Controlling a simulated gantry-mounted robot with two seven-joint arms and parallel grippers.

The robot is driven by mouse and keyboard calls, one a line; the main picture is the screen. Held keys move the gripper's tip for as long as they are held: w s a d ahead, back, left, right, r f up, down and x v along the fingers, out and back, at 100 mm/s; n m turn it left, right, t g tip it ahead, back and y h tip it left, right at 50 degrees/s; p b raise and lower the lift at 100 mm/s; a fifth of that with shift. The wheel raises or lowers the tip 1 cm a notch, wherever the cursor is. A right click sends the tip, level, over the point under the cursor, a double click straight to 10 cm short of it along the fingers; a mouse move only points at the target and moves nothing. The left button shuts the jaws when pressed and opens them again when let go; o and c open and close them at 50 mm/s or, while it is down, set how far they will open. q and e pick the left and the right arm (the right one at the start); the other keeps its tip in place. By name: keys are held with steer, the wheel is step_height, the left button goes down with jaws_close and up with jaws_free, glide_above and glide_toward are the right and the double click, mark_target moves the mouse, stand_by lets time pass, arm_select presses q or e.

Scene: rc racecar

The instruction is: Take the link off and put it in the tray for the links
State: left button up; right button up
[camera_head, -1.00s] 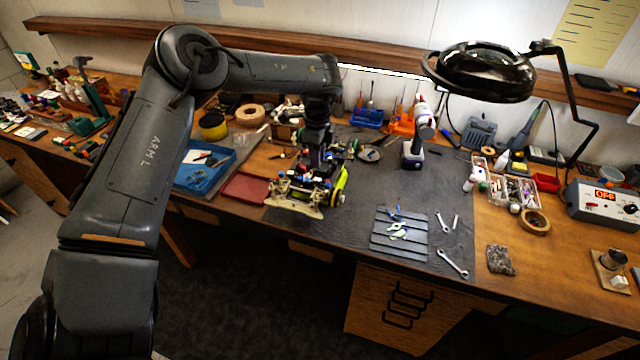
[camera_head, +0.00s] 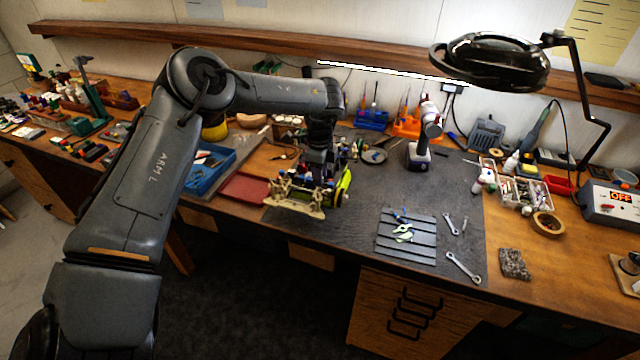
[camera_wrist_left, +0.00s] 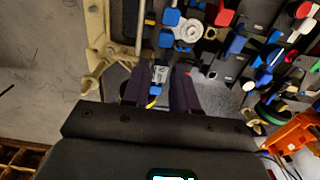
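The RC car (camera_head: 296,205) stands on the dark mat, its pale frame facing the front edge. My left gripper (camera_head: 318,172) is over the car, pointing down; its fingertips are hard to see there. In the left wrist view my left gripper (camera_wrist_left: 160,88) has its two dark fingers apart. A small link with blue and grey parts (camera_wrist_left: 158,74) lies between them, with gaps visible on both sides. A grey ribbed tray (camera_head: 386,246) with blue and light green parts lies right of the car. My right gripper is not in view.
A blue tray (camera_head: 226,163) and a dark red tray (camera_head: 243,188) lie left of the car. A cordless driver (camera_head: 419,155) stands behind the ribbed tray. Wrenches (camera_head: 463,266) lie to its right. A magnifier lamp (camera_head: 490,62) overhangs the back. The mat between car and driver is mostly clear.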

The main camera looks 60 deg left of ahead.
arm_select(q)
jaws_close()
steer(key=shift+r, duration=0.5)
stand_by(0.3)
steer(key=shift+r, duration=0.1)
steer(key=shift+r+p, duration=1.05)
steer(key=shift+r, duration=0.95)
